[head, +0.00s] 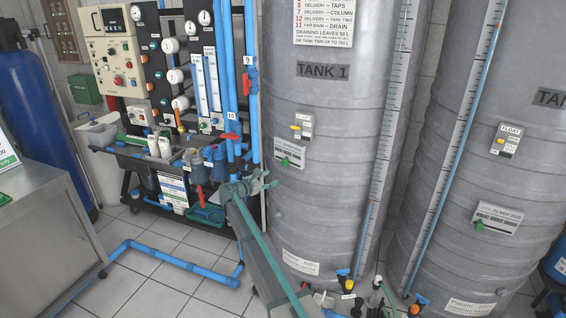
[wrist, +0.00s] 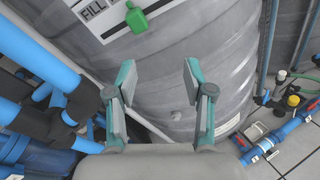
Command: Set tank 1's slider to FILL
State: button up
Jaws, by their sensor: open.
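Tank 1 (head: 330,110) is a large grey cylinder marked TANK 1. Its slider plate (head: 291,151) is a pale label low on the left of the tank, with a green knob (head: 285,161) at its lower edge. In the wrist view the green knob (wrist: 137,19) is at the top, with the plate (wrist: 110,32) behind it and the word FILL to its left. My gripper (head: 265,180) is just below and left of the plate. In the wrist view my gripper (wrist: 158,70) is open and empty, its teal-padded fingers wide apart, clear of the knob.
A float switch (head: 301,127) with a yellow lever sits above the slider plate. A second tank (head: 490,180) with similar fittings stands at right. Blue pipes and red valves (head: 231,137) crowd the left side. Valves and pipes (wrist: 268,140) lie low at right in the wrist view.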

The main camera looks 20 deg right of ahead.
aim_at(283, 162)
jog(key=w+d+r+n+p, duration=0.1)
jog(key=w+d, duration=0.1)
jog(key=w+d+r+n+t+p, duration=0.1)
jog(key=w+d+n, duration=0.1)
jog(key=w+d, duration=0.1)
jog(key=w+d+r+n+h, duration=0.1)
jog(key=w+d+n, duration=0.1)
jog(key=shift+w+d+p, duration=0.2)
jog(key=shift+d+p, duration=0.1)
jog(key=shift+p, duration=0.1)
jog(key=shift+w+d+f, duration=0.15)
jog(key=shift+w+d, duration=0.2)
jog(key=shift+d, duration=0.2)
jog(key=shift+c, duration=0.2)
grip_shut()
